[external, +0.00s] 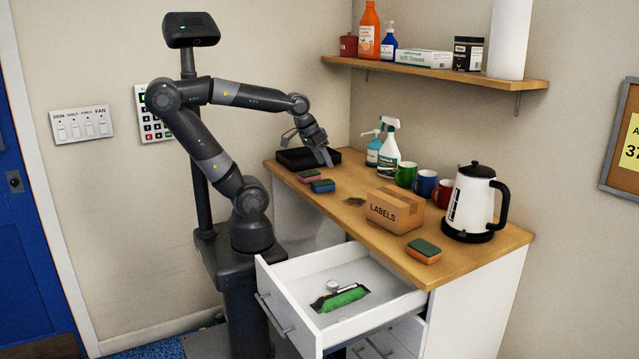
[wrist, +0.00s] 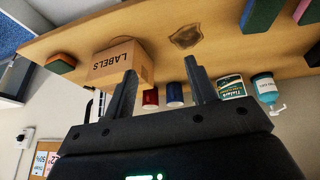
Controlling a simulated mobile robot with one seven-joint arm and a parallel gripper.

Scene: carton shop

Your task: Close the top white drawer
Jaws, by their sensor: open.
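The top white drawer (external: 335,299) is pulled out from the white cabinet under the wooden counter. A green-and-black packet (external: 340,298) and a small round white item (external: 333,286) lie inside it. My gripper (external: 328,158) is above the far left part of the counter, well away from the drawer. In the wrist view my gripper (wrist: 160,82) has its two fingers spread with nothing held between them. The drawer's handle (external: 272,314) is on its front face. I cannot make out the drawer in the wrist view.
On the wooden counter (external: 340,207) stand a LABELS carton (external: 394,210), several mugs, spray bottles, sponges, a black tray (external: 307,158) and a white kettle (external: 472,205). A dark stain marks the counter. A shelf (external: 440,71) hangs above.

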